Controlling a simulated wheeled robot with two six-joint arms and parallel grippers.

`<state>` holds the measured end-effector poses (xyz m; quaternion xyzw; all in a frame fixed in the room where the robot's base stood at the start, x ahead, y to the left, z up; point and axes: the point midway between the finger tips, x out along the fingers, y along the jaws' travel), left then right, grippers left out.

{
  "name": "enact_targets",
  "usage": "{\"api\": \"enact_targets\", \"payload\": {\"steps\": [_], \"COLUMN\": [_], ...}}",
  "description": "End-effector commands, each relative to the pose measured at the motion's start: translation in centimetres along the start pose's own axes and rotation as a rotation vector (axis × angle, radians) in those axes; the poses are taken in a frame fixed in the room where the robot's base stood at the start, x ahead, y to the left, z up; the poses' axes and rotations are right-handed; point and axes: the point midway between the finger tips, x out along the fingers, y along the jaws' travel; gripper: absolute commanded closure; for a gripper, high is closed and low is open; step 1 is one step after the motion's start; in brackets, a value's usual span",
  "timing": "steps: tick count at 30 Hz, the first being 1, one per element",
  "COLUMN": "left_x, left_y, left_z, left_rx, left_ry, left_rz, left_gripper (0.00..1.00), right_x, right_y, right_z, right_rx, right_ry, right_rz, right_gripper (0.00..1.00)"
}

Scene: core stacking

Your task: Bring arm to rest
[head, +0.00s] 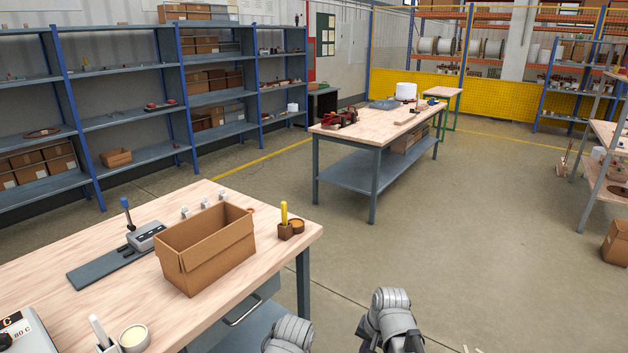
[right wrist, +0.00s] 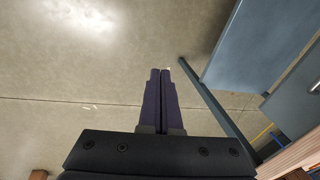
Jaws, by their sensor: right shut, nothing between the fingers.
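My right gripper (right wrist: 160,73) shows in the right wrist view with its two purple fingers together and nothing between them. It points over bare concrete floor (right wrist: 70,120), clear of the bench parts at the right of that view. In the head view, grey links of my arms show at the bottom edge, just right of the near workbench (head: 310,231). My left gripper is not visible in either view.
The near workbench holds an open cardboard box (head: 208,262), a grey device (head: 146,236) and a small holder with a yellow item (head: 284,222). A second workbench (head: 362,131) stands farther back. Shelves (head: 130,118) line the left wall. Floor between is free.

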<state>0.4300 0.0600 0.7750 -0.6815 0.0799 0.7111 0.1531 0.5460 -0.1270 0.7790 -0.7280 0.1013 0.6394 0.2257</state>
Motion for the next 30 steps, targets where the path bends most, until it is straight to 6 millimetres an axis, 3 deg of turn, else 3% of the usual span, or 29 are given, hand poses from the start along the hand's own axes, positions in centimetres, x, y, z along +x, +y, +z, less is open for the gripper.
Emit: {"api": "enact_targets", "payload": {"steps": [1,9,12,21,25,30], "left_x": [0.0,0.0,-2.7,-8.4,-10.1,-10.7], "left_y": [0.0,0.0,-0.3,-0.8,-1.0,-1.0], "left_z": [0.0,0.0,0.2,0.5,0.6,0.6], "left_rx": [0.0,0.0,0.0,-0.001,-0.001,-0.001], "left_ry": [0.0,0.0,0.0,0.0,0.0,0.0], "left_rz": [0.0,0.0,0.0,0.0,0.0,0.0], "left_gripper": [0.16,0.16,0.16,0.16,0.16,0.16], "right_x": [-0.2,-1.1,-3.6,-8.8,-10.5,-11.1], "right_y": [1.3,6.5,4.4,-0.7,-2.2,-2.8], "right_z": [0.8,3.3,4.6,9.6,11.5,12.5], "right_rx": [-0.076,-0.461,-0.534,-0.706,-0.767,-0.801], "right_ry": [-0.004,-0.056,-0.08,-0.143,-0.163,-0.174], "right_rz": [0.029,0.161,0.177,0.234,0.256,0.271], "right_gripper": [1.0,1.0,1.0,1.0,1.0,1.0]}}
